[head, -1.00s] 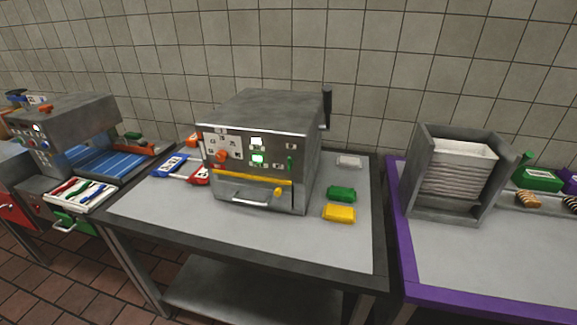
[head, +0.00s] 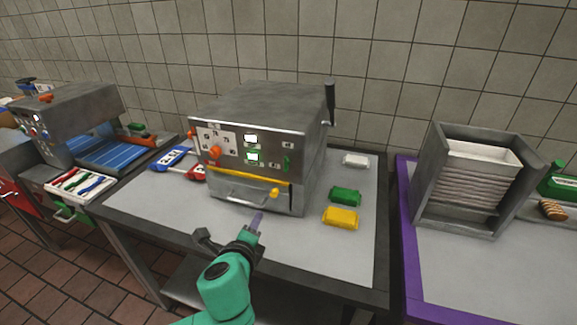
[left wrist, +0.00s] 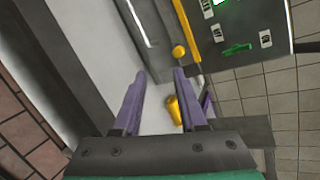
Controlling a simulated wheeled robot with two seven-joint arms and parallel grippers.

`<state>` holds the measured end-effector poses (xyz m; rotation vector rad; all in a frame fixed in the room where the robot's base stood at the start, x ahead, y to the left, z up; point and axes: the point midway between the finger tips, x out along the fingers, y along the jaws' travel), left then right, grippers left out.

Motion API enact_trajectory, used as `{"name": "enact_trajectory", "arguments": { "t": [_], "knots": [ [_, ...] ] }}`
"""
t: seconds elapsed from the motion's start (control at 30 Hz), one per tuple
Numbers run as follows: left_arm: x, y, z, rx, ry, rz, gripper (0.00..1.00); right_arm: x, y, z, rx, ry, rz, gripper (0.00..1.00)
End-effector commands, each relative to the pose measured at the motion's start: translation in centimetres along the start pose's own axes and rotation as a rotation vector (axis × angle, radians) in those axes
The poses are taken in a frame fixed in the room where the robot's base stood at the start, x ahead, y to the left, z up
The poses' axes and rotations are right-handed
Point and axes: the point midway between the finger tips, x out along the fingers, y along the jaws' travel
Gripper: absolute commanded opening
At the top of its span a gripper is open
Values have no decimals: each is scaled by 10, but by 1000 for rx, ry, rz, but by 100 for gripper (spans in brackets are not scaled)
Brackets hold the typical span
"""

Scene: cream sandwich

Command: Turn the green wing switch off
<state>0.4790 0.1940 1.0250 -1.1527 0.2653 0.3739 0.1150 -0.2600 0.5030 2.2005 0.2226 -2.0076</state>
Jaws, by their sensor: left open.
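The green wing switch (head: 286,163) stands upright on the right part of the front panel of a grey box-shaped machine (head: 262,112). In the left wrist view the same green switch (left wrist: 236,49) shows at the upper right, beyond my fingertips. My left gripper (head: 257,221) is in front of the machine, below and left of the switch and apart from it. Its purple fingers (left wrist: 160,78) are spread, with nothing between them. My right gripper is not in view.
The panel also has an orange knob (head: 214,152), lit displays and a yellow strip; a yellow knob (head: 274,192) and handle sit below. A rack (head: 468,180) stands on the purple-edged table.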

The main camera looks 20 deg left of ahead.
Motion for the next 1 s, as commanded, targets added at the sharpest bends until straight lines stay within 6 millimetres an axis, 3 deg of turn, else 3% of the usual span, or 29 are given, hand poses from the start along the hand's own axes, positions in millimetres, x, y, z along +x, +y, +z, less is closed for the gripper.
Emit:
{"name": "enact_trajectory", "arguments": {
  "t": [0.03, 0.1, 0.2, 0.3, 0.47, 0.8, 1.0],
  "knots": [
    [-6, -27, 4, 230, -28, -112, 41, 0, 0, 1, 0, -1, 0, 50],
    [-18, -54, 6, 556, -81, -246, 41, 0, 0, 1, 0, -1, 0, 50],
    [-34, -75, 9, 938, -169, -373, 41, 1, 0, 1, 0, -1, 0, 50],
    [-42, -80, 10, 1139, -223, -425, 41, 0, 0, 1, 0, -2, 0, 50],
    [-31, -90, 10, 1172, -234, -433, 41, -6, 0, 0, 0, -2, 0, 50],
    [48, -129, 6, 1166, -232, -430, 41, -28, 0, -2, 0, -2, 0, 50],
    [82, -143, 3, 1166, -229, -430, 41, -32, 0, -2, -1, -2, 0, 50]
  ]
}}
